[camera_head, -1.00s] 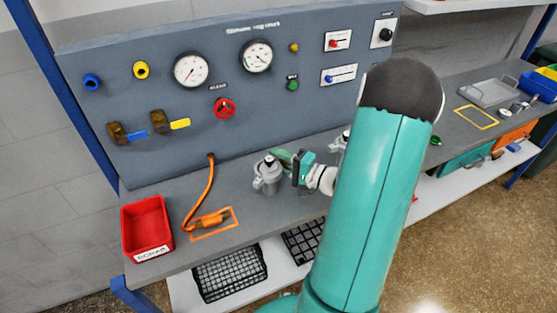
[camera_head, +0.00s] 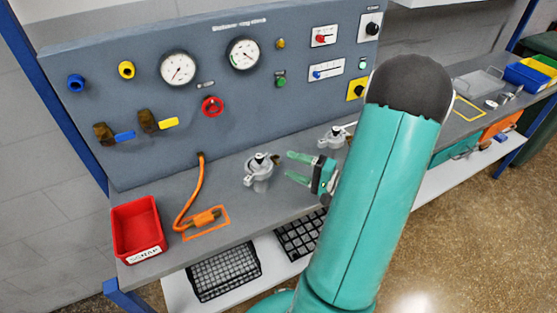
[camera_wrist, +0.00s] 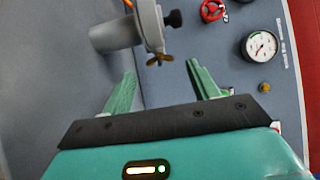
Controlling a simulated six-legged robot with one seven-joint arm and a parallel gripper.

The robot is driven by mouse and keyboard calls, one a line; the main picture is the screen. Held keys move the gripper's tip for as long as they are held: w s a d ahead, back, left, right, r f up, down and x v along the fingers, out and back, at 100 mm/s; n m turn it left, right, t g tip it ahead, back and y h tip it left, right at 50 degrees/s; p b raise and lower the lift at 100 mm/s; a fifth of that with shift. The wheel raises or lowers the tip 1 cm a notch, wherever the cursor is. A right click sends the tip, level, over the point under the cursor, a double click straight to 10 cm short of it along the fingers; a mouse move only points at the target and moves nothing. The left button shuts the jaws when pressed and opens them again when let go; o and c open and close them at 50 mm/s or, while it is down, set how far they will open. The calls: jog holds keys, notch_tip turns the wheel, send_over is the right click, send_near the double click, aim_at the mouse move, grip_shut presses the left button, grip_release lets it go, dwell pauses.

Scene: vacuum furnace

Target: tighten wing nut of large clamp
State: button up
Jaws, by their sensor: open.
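A grey metal fitting with a clamp (camera_head: 259,172) stands on the bench, left of my gripper (camera_head: 289,167). In the wrist view the clamp ring (camera_wrist: 151,25) is at the top, around the end of a grey cylinder (camera_wrist: 115,36). A small brass wing nut (camera_wrist: 160,60) sticks out from its lower end. My gripper (camera_wrist: 163,85) is open and empty, its two green fingers apart. The wing nut lies beyond the fingertips, between them in the picture; I see no contact. A second grey fitting (camera_head: 333,138) stands farther back and right; which clamp is larger is unclear.
The panel (camera_head: 225,85) with gauges, a red handwheel (camera_head: 212,106) and valves rises behind the bench. An orange cable (camera_head: 190,190) and a red bin (camera_head: 137,228) are at left. Bare bench (camera_head: 225,190) lies around the near fitting.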

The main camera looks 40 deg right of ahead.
jog(key=v, duration=0.5)
jog(key=shift+s, duration=0.1)
dwell(0.3)
jog(key=w+a+r+n+g+y, duration=0.1)
jog(key=a+r+n+g+y, duration=0.15)
jog(key=a+n+g, duration=0.6)
jog(key=w+a+r+n+g+y, duration=0.15)
jog(key=a+r+g, duration=0.3)
jog(key=a, duration=0.95)
jog(key=s+a+r+n+t+h, duration=0.1)
jog(key=a+r+n+h, duration=0.3)
jog(key=a+r+h, duration=0.4)
jog(key=shift+s+r+t+h, duration=0.3)
jog(key=shift+s+r+h, duration=0.1)
jog(key=shift+s+h, duration=0.45)
